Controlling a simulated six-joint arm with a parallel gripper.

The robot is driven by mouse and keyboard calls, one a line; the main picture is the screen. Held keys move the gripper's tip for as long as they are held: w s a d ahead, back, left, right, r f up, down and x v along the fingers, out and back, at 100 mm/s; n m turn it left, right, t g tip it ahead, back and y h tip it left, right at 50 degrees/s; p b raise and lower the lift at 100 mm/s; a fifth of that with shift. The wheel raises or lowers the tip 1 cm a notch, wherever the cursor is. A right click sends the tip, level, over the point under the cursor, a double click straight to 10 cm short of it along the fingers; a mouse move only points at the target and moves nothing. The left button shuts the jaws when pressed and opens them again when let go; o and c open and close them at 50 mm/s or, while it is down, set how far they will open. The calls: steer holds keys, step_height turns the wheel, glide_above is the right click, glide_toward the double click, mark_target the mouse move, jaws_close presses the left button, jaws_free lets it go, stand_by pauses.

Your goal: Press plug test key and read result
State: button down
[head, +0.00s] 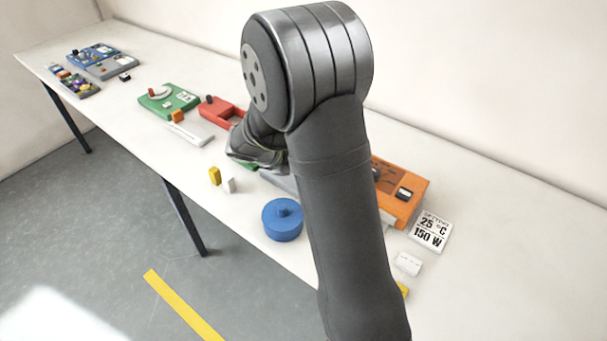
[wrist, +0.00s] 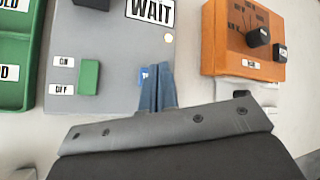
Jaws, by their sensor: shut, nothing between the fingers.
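In the wrist view a grey panel (wrist: 118,40) carries a white sign reading WAIT (wrist: 150,11) and a green switch (wrist: 88,77) beside ON and OFF labels. A small round pale light (wrist: 168,38) sits below the sign. My gripper (wrist: 157,72) is shut and empty, with its fingertips over the lower right part of the panel. A small blue patch with white lettering (wrist: 146,75) shows at the left fingertip, mostly covered. I cannot tell whether the tips touch it. In the head view my arm hides most of the grey panel (head: 280,185) and the fingertips.
An orange box with black knobs (wrist: 222,46) stands right of the panel. A green tray (wrist: 22,58) stands left of it. In the head view a blue round lidded object (head: 282,222), yellow (head: 214,176) and white blocks (head: 229,185), and a 25 °C 150 W sign (head: 430,231) are nearby.

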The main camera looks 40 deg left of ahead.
steer(key=shift+r, duration=2.2)
steer(key=shift+f, duration=0.1)
step_height(320, 180, up, 4)
steer(key=shift+f, duration=0.15)
